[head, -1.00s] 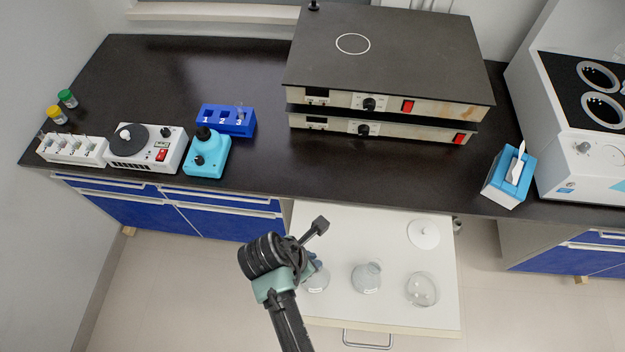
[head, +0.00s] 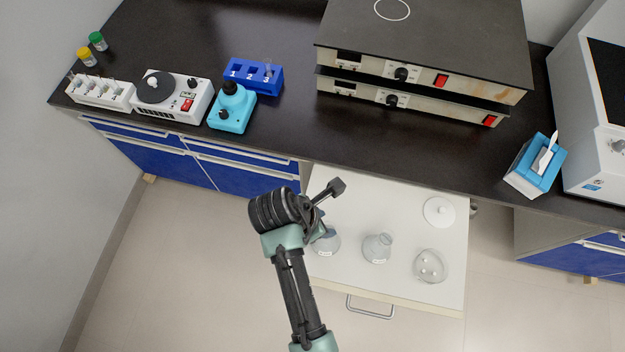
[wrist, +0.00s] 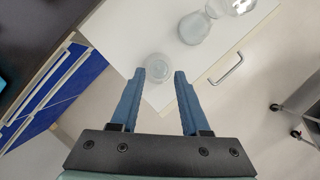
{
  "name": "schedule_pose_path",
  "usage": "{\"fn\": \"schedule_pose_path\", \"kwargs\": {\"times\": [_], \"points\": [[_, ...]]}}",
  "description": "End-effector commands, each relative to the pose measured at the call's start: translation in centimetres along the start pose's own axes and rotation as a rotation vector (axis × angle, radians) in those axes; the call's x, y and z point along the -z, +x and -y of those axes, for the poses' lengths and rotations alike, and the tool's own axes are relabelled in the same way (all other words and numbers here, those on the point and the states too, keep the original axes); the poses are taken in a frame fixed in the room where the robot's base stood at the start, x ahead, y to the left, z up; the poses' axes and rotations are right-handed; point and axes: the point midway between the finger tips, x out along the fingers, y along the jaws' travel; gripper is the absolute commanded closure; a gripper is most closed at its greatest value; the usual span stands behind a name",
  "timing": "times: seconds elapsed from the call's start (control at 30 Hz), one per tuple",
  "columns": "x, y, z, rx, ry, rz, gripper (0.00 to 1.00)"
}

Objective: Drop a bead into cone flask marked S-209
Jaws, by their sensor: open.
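The labels are too small to read, so I cannot tell which is S-209. In the head view my arm partly hides that flask.
The dark bench behind carries stacked hotplates (head: 410,90), a blue rack (head: 254,76), a teal mixer (head: 232,108) and a tissue box (head: 535,165). A drawer handle (head: 370,307) is at the front.

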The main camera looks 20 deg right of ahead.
Motion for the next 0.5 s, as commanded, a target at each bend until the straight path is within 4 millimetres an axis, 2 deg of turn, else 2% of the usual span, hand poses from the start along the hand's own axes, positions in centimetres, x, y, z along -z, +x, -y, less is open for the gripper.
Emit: {"fn": "schedule_pose_path", "kwargs": {"times": [0.3, 0.5], "points": [[0.0, -7.0, -0.1, -0.006, -0.001, 0.002, 0.54], [0.1, -10.0, -0.1, -0.005, -0.003, 0.001, 0.54]]}}
